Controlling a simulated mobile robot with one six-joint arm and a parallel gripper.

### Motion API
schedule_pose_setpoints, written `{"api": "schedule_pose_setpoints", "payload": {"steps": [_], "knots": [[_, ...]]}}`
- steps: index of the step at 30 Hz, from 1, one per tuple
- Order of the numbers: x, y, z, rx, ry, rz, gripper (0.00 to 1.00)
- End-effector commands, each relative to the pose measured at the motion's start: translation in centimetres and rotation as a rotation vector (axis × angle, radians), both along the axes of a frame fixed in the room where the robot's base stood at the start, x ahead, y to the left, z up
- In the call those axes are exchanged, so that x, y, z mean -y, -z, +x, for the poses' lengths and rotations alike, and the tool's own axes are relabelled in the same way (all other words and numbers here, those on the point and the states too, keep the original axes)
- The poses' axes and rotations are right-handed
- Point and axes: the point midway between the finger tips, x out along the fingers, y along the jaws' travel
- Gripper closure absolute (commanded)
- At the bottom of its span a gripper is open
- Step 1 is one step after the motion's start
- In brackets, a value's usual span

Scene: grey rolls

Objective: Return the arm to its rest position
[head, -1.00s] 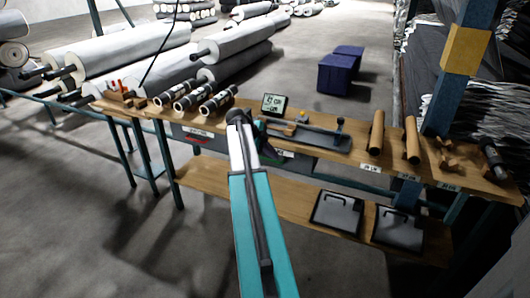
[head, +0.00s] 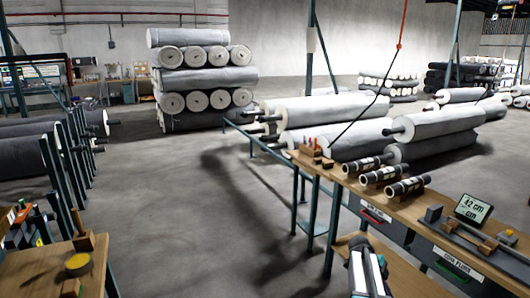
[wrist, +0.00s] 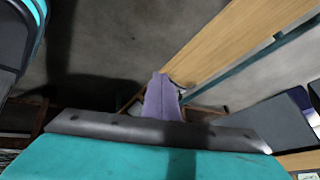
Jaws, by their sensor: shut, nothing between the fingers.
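My arm (head: 366,272), teal, white and dark, shows only at the bottom of the head view, in front of the wooden bench. I cannot make out its gripper there. In the wrist view my gripper (wrist: 162,96) appears as pale purple-grey fingers beyond a dark bar and a teal body. The fingers are together, with nothing seen between them. They point over the grey floor, beside a wooden board edge (wrist: 235,40). How far they are from that board, I cannot tell.
The bench (head: 405,207) carries several dark rolls (head: 382,174), a display (head: 473,210) and a wooden tool holder (head: 312,152). Large grey rolls (head: 330,108) lie behind it. Another wooden table (head: 45,270) stands at lower left. The floor (head: 220,215) between them is open.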

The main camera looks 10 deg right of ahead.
Motion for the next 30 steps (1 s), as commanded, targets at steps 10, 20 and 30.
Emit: {"api": "schedule_pose_setpoints", "payload": {"steps": [10, 20, 30], "knots": [[-12.1, 9.6, -1.9, -0.136, -0.202, 0.143, 1.00], [-22.3, 16.9, -6.9, -0.303, -0.472, 0.316, 1.00], [-31.5, 22.6, -14.8, -0.491, -0.818, 0.537, 1.00]]}}
